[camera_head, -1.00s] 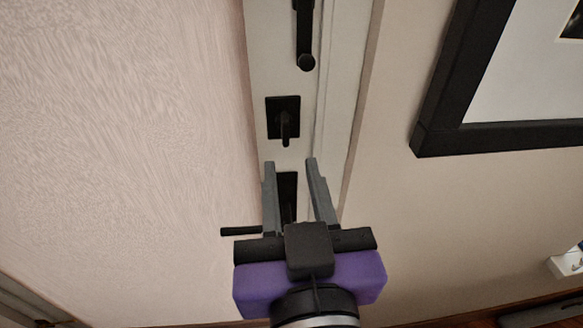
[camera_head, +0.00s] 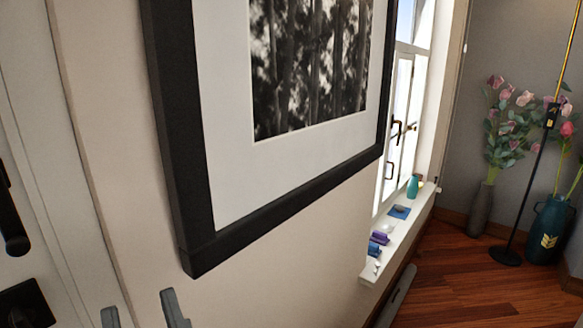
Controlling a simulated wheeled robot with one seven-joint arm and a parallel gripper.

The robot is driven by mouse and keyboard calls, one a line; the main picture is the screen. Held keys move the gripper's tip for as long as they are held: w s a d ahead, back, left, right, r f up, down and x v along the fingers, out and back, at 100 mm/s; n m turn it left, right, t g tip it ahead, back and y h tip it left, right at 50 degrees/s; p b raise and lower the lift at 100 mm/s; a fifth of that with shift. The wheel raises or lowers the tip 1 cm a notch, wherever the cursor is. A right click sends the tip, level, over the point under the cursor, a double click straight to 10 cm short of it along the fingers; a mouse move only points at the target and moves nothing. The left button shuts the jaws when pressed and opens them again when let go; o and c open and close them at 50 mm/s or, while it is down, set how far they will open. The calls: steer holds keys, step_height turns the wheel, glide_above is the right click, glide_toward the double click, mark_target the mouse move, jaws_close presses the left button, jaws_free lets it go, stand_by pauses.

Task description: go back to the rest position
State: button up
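My gripper (camera_head: 141,312) shows at the bottom left edge, with only its two grey fingertips in view. The fingers are apart and nothing shows between them. The gripper's body and my arm are below the picture's edge. The fingertips are in front of the pale wall beside a white door (camera_head: 25,150). A black handle (camera_head: 10,215) and a black square plate (camera_head: 24,303) on the door show at the far left.
A large black-framed picture (camera_head: 225,240) hangs on the wall. Right of it, a white window sill (camera_head: 410,232) holds small items. A floor lamp (camera_head: 505,256), grey vase (camera_head: 481,208) and teal vase (camera_head: 548,230) stand on the wooden floor (camera_head: 450,280).

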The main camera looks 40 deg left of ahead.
steer(key=w+d+f+m+t+h, duration=0.3)
steer(key=d+f+m+t+h, duration=0.15)
steer(key=d, duration=0.35)
steer(key=w+d+f+m+t+h, duration=0.35)
steer(key=d+f, duration=0.25)
steer(key=d, duration=0.2)
steer(key=w+d+f+m+t+h, duration=0.3)
steer(key=d+f+t, duration=0.15)
steer(key=d, duration=0.35)
steer(key=s+d+f+m+g+h, duration=0.2)
steer(key=s+d+f+g+h, duration=0.2)
steer(key=s+d+f+h, duration=0.5)
steer(key=s+d+f, duration=0.6)
steer(key=s+d, duration=0.1)
steer(key=d, duration=0.3)
steer(key=shift+s+d+f+h, duration=0.25)
steer(key=shift+d+f+h, duration=0.05)
steer(key=shift+f, duration=0.05)
